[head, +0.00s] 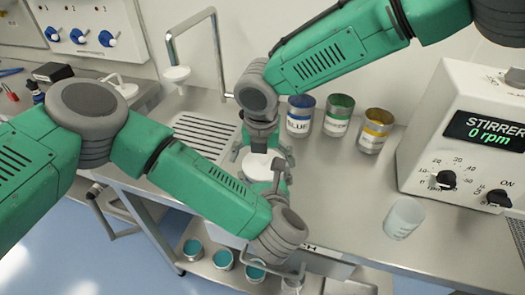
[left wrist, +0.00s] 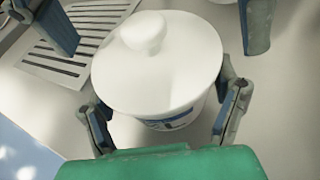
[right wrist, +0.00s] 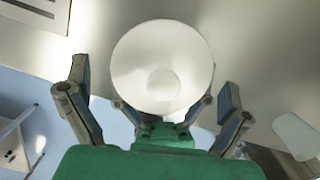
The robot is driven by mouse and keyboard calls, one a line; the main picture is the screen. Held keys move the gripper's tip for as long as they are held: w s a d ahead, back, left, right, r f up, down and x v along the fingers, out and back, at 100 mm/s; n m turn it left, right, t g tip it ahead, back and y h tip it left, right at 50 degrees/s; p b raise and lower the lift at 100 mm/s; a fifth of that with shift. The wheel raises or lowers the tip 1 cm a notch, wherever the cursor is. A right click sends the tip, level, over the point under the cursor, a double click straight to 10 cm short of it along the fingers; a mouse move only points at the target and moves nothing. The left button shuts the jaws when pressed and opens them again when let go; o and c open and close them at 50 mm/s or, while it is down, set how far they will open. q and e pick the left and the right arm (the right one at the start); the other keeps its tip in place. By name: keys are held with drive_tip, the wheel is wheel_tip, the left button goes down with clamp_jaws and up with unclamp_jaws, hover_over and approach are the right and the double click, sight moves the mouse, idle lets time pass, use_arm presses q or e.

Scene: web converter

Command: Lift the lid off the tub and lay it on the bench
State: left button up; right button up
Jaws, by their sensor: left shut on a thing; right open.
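The tub (left wrist: 172,121) is white with a dark blue label and stands on the steel bench (head: 340,190). Its round white lid (left wrist: 150,75), with a knob on top, sits on the tub's rim. The lid also shows from above in the right wrist view (right wrist: 140,55) and in the head view (head: 258,168). My left gripper (left wrist: 165,100) is shut on the tub, one finger on each side below the lid. My right gripper (right wrist: 154,75) is open and empty above the lid, its fingers spread wider than the knob and apart from it. The tub's body is mostly hidden in the head view.
Blue, green and yellow labelled cans (head: 300,115) stand behind to the right. A stirrer box (head: 460,140) and a clear beaker (head: 403,217) are at the right. A slotted drain (head: 205,135) lies left of the tub. The bench between tub and beaker is clear.

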sight(262, 157)
use_arm(q)
drive_tip(key=shift+f, duration=0.1)
use_arm(e)
drive_tip(key=c, duration=1.3)
drive_tip(key=shift+s+r, duration=0.1)
drive_tip(key=shift+r, duration=0.15)
drive_tip(key=shift+r, duration=0.95)
drive_tip(key=shift+r, duration=0.1)
drive_tip(key=shift+r, duration=1.9)
use_arm(q)
drive_tip(key=o, duration=1.6)
